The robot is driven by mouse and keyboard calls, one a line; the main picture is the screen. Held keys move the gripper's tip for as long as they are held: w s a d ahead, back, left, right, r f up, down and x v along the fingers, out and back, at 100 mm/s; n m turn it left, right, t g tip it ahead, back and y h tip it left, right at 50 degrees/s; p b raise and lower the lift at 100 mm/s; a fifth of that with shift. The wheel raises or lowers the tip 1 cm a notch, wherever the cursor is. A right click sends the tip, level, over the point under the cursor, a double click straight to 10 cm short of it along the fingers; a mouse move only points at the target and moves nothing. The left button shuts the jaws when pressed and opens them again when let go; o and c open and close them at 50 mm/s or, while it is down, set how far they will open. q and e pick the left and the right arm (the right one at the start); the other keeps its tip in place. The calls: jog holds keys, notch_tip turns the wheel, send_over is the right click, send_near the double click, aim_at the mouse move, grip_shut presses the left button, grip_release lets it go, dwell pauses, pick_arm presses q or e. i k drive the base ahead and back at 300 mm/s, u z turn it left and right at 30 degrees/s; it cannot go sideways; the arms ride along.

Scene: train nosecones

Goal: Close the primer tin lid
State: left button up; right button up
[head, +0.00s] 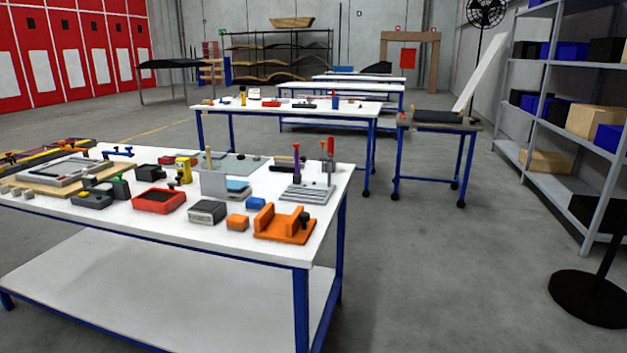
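No thing here is plainly marked as the primer tin. Neither of my grippers is in view.
The near table (250,247) also bears a red tray (159,201), an orange fixture (285,225) and several tools. Further tables stand behind. A small blue-legged stand (437,125) holds a leaning white panel (482,72).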

aim_at(213, 183)
jog(key=z, duration=0.9)
jog(key=i, duration=3.95)
jog(key=u, duration=3.7)
jog(key=k, duration=1)
jog(key=z, duration=2.1)
jog(key=i, duration=0.7)
jog(key=u, duration=0.05)
